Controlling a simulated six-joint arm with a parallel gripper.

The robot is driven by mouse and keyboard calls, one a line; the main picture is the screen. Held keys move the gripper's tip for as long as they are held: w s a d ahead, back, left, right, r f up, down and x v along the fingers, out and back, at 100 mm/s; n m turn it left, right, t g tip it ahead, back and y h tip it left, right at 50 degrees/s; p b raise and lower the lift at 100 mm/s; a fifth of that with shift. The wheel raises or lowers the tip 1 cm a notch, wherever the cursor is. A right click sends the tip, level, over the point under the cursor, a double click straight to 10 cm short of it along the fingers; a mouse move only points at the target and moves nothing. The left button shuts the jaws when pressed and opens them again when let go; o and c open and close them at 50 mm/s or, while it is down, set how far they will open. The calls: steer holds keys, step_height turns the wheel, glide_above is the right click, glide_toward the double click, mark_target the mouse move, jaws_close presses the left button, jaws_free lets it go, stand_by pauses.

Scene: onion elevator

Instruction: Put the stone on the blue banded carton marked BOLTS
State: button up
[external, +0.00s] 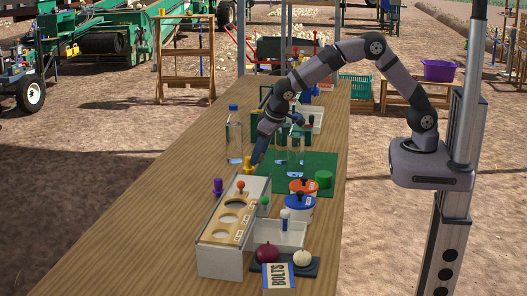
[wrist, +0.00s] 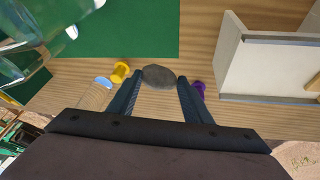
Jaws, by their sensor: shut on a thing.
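My gripper (external: 258,157) is over the wooden table, near the far end of the long white box. In the wrist view my gripper (wrist: 157,88) is shut on a grey rounded stone (wrist: 159,75), which sits between the fingertips. The stone cannot be made out in the external view. The blue banded carton marked BOLTS (external: 279,278) stands at the near end of the table, well apart from my gripper.
The white box (external: 220,263) with a holed wooden panel lies between my gripper and the carton. A dark tray (external: 312,268) holds a red onion (external: 267,253) and a white onion (external: 302,258) beside the carton. Lidded tubs and clear bottles stand nearby. The table's left side is clear.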

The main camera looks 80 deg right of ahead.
step_height(320, 180, up, 12)
steer(key=f, duration=0.1)
steer(key=s+a+r+n+y+p, duration=0.2)
steer(key=a+n, duration=0.6)
steer(key=a, duration=1.8)
steer(key=n+g+y+p, duration=0.2)
steer(key=n+y+p, duration=0.15)
steer(key=n, duration=0.55)
glide_above(291, 272)
steer(key=s+d, duration=0.1)
steer(key=d, duration=0.1)
step_height(291, 272, down, 3)
steer(key=shift+s+d+y+b+x, duration=0.15)
steer(key=shift+b+x, duration=0.1)
steer(key=shift+x, duration=0.65)
steer(key=shift+s+d+y+b+x, duration=0.1)
steer(key=shift+d+b+x, duration=0.1)
steer(key=shift+x, duration=0.65)
steer(key=shift+f+p, duration=1.55)
steer(key=shift+f, duration=3.55)
